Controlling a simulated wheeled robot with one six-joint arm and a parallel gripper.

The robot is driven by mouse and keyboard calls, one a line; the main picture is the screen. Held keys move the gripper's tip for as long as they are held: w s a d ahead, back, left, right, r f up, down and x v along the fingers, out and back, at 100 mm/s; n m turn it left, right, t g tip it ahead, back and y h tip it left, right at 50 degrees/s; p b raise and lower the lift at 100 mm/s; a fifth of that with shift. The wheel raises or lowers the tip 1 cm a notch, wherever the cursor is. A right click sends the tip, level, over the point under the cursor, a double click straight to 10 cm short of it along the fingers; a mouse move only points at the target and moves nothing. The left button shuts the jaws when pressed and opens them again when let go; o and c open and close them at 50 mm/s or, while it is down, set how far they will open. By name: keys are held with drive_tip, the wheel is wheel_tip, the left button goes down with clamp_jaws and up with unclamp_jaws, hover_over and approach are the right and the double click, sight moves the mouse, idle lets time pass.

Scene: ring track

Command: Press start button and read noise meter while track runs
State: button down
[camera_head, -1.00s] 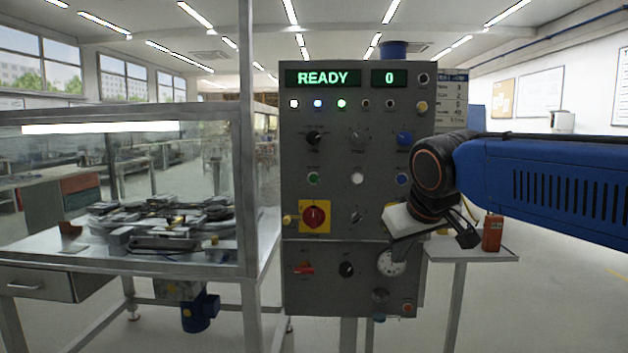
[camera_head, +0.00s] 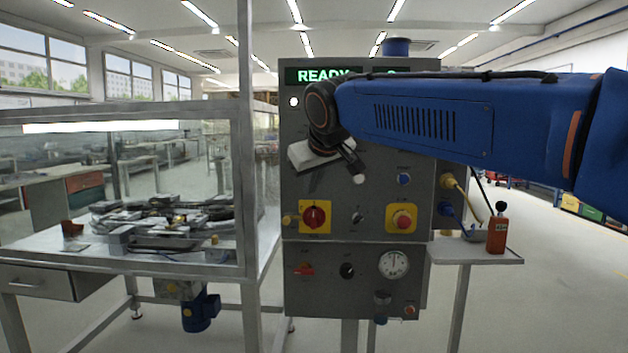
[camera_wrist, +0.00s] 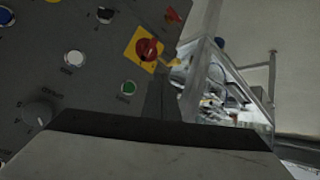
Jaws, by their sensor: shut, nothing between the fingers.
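The grey control panel (camera_head: 330,226) shows READY on its green display (camera_head: 322,75); my arm covers most of the counter. My gripper (camera_head: 352,163) is shut and empty in front of the panel, its tip close to the white button (camera_head: 358,179). The green button, likely start, is hidden by my gripper in the head view but shows in the wrist view (camera_wrist: 128,87), with the white button (camera_wrist: 75,57) beside it. Contact is not visible. An orange handheld device with a black ball on top, probably the noise meter (camera_head: 497,233), stands on the side shelf (camera_head: 475,253); its reading is too small.
A red knob on yellow (camera_head: 314,216), a red mushroom button (camera_head: 402,220) and a round gauge (camera_head: 394,264) lie lower on the panel.

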drive_tip(key=w, duration=0.8)
drive_tip(key=shift+w+d, duration=0.2)
drive_tip(key=shift+w, duration=0.2)
drive_tip(key=shift+w, duration=0.15)
idle(2.1)
drive_tip(key=shift+w, duration=0.25)
